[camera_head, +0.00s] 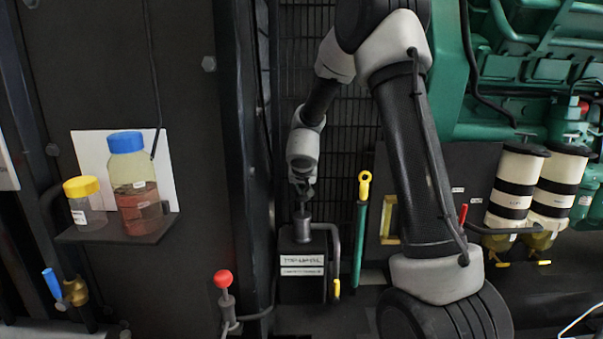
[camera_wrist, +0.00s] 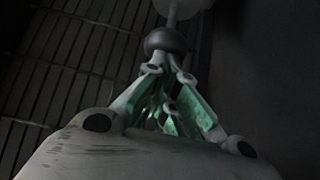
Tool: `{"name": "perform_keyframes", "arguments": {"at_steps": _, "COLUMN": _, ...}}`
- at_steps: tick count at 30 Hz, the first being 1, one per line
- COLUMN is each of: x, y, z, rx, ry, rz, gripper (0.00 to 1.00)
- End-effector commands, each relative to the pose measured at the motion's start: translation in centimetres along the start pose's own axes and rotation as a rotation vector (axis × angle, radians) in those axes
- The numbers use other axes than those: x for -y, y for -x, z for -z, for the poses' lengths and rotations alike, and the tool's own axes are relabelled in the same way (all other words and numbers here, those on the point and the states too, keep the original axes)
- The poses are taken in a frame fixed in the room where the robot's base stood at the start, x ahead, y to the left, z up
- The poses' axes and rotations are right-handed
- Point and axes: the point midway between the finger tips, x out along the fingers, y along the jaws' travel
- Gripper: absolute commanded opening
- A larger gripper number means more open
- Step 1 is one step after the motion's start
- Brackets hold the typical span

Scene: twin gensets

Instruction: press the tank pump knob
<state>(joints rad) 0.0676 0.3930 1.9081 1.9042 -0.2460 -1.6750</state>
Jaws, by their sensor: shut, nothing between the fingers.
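The top-up tank (camera_head: 303,285) is a black box with white labels, low in the middle of the head view. A grey pump collar (camera_head: 302,232) stands on its top with a thin rod above it. My gripper (camera_head: 303,193) points down right over this pump and covers its top. In the wrist view the pump knob (camera_wrist: 166,40) is a dark grey round cap on a pale rod, just past the fingertips. My gripper (camera_wrist: 168,70) is shut and empty, with green pads between its links. Fingertips and knob look very close; I cannot tell if they touch.
A bent grey pipe (camera_head: 334,245) with a yellow end runs beside the tank. A green rod with a yellow ring top (camera_head: 364,185) stands to its right. A red-knobbed lever (camera_head: 223,280) is at lower left. A dark mesh grille is behind my arm.

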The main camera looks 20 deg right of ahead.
Motion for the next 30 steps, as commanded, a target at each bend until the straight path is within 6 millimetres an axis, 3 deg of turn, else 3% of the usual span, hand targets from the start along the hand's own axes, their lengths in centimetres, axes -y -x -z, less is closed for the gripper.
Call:
{"name": "perform_keyframes", "arguments": {"at_steps": 18, "x": 0.0, "y": 8.1, "z": 0.2, "rx": -0.004, "ry": -0.001, "rz": 0.001, "gripper": 0.00}}
{"name": "perform_keyframes", "arguments": {"at_steps": 30, "x": 0.1, "y": 8.9, "z": 0.1, "rx": -0.003, "ry": 0.000, "rz": 0.001, "gripper": 0.00}}
